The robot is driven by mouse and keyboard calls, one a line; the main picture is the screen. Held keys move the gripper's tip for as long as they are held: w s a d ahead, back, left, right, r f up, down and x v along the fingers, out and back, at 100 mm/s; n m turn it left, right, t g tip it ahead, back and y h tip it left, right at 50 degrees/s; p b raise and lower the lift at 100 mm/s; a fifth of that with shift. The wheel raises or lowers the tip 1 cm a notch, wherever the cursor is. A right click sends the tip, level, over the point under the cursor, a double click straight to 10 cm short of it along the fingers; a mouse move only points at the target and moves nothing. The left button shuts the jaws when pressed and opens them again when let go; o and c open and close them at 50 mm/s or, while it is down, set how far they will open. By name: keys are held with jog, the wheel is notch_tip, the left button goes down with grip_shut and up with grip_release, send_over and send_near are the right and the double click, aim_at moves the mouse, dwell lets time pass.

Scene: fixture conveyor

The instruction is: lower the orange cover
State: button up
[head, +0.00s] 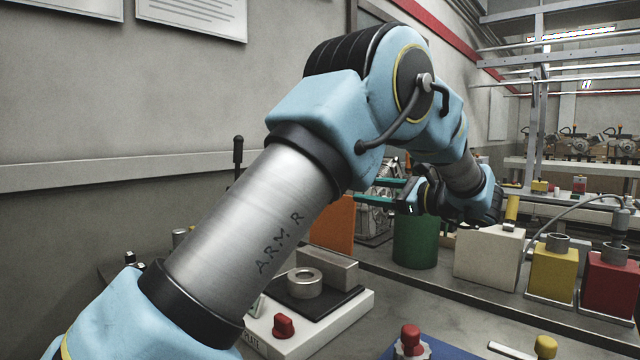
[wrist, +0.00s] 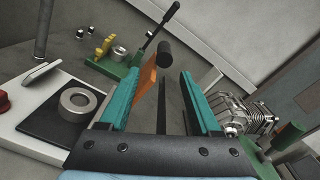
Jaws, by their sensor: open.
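The orange cover (head: 332,226) stands raised as an upright panel, partly hidden behind my arm in the head view. In the wrist view the orange cover (wrist: 146,76) shows as a narrow tilted strip beside and beyond the left fingertip. My gripper (head: 364,190) has its teal fingers apart, pointing left near the upper right side of the cover. In the wrist view my gripper (wrist: 160,74) is open. A black cylindrical knob (wrist: 164,54) lies just beyond the gap between the fingertips, by the cover's upper end. I cannot tell whether anything touches.
A white plate fixture (head: 345,318) with a metal ring (head: 305,282) stands in front. A green cylinder (head: 414,242) and a cream block (head: 489,254) stand to the right. A metal machine (wrist: 240,118) is close by the right finger. A black-handled lever (wrist: 157,32) stands beyond the cover.

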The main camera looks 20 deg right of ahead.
jog(key=p+x, duration=0.1)
jog(key=x, duration=0.2)
jog(key=p+x, duration=0.1)
jog(key=x, duration=0.3)
jog(key=p+x, duration=0.1)
jog(key=x, duration=0.3)
jog(key=shift+w+d+r, duration=0.1)
jog(key=shift+d+r, duration=0.15)
grip_shut()
dwell(1.1)
